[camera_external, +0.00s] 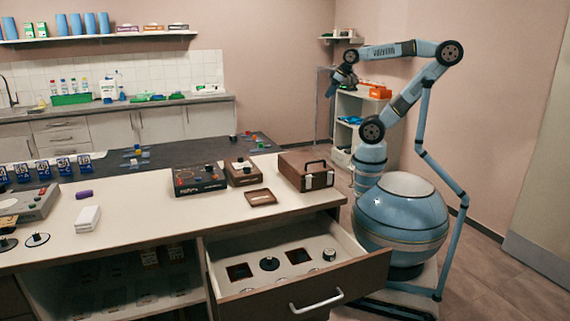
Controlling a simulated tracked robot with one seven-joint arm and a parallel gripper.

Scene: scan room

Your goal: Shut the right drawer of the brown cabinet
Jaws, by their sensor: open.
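The brown cabinet is a long desk-like unit with a pale worktop (140,222) and brown sides. Its right drawer (350,285) is pulled out far towards the camera, with a brown front and a curved silver handle (316,301). Inside the drawer lie dark square pieces and round black knobs. My gripper (332,86) is raised high at the back right, well above and behind the drawer and touching nothing. It is small in the picture and appears open and empty.
A brown box with a handle (306,171), a small tray (261,198) and a control box (199,179) stand on the worktop near the drawer. An open shelf (110,280) lies left of the drawer. White shelving (351,118) stands behind my arm. Floor is free at right.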

